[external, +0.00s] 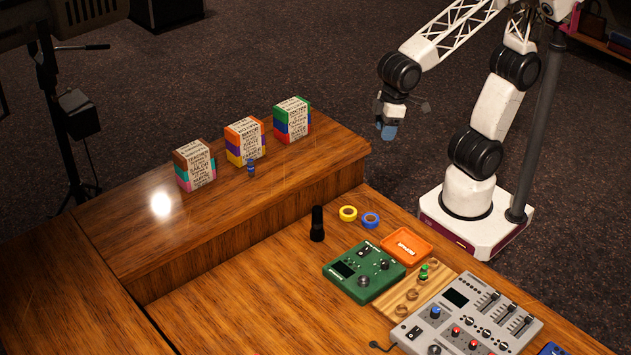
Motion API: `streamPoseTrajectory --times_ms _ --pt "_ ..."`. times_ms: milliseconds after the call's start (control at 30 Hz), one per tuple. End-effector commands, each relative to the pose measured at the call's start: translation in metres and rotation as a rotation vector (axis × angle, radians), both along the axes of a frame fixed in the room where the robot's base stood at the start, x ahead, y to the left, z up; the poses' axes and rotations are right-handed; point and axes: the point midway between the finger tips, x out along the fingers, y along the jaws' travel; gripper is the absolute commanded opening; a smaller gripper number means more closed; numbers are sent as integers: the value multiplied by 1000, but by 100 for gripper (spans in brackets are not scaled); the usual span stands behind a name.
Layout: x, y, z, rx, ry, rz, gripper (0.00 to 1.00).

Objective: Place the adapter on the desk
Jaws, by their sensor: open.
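No part is clearly marked as the adapter. A small green upright piece (424,272) stands at the wooden holder (412,303), which has several round recesses. A small blue upright piece (251,168) stands on the raised shelf in front of the middle box. Either could be the adapter; I cannot tell which. The desk (245,295) is brown wood. My gripper (388,131), with bluish fingertips, hangs in the air past the right end of the raised shelf, apart from both pieces. It is open, and I see nothing held in it.
An orange tray (423,257), green pedal (347,279), grey mixer (500,318), black cylinder (317,224), yellow ring (348,214) and blue ring (371,220) crowd the desk's right side. Three box stacks stand on the raised shelf (150,250). The desk's left-front area is clear.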

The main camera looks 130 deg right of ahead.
Motion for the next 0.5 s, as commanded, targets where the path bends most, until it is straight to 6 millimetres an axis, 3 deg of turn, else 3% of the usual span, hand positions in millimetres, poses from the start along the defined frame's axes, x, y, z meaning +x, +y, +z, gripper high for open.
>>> streamPoseTrajectory --times_ms 500 --pt "122 -90 -8 29 33 -485 53"
